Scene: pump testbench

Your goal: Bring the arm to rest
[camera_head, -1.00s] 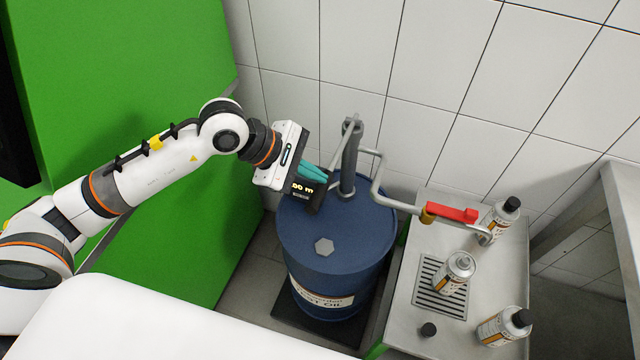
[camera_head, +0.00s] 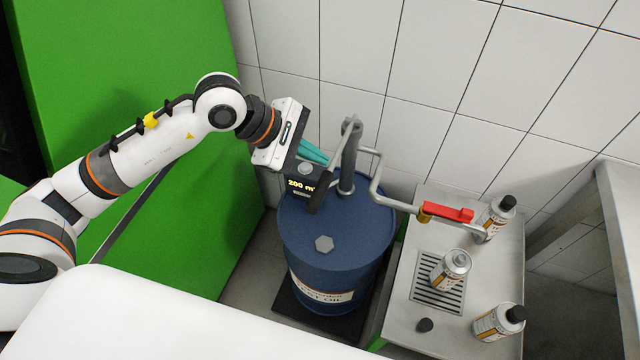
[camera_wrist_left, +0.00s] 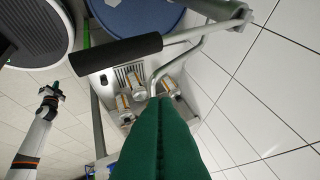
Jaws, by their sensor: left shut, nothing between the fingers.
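My left arm comes in from the left. Its gripper (camera_head: 313,152) has teal fingers, shut and empty, just left of the grey pump column (camera_head: 349,160) and above the blue oil drum (camera_head: 330,225). In the left wrist view the shut fingers (camera_wrist_left: 160,140) point away, apart from the pump handle's black grip (camera_wrist_left: 115,55). The display (camera_head: 300,187) on the pump reads 200 with a partly covered unit. My right gripper (camera_wrist_left: 50,93) shows small at the left of the left wrist view; its jaws are too small to judge.
A steel bench (camera_head: 405,300) at the right has a drain grate (camera_head: 425,295), several bottles, a black cap (camera_head: 425,325) and a pump spout with a red lever (camera_head: 450,213) above it. A green cabinet (camera_head: 130,60) stands behind my left arm. A tiled wall is behind.

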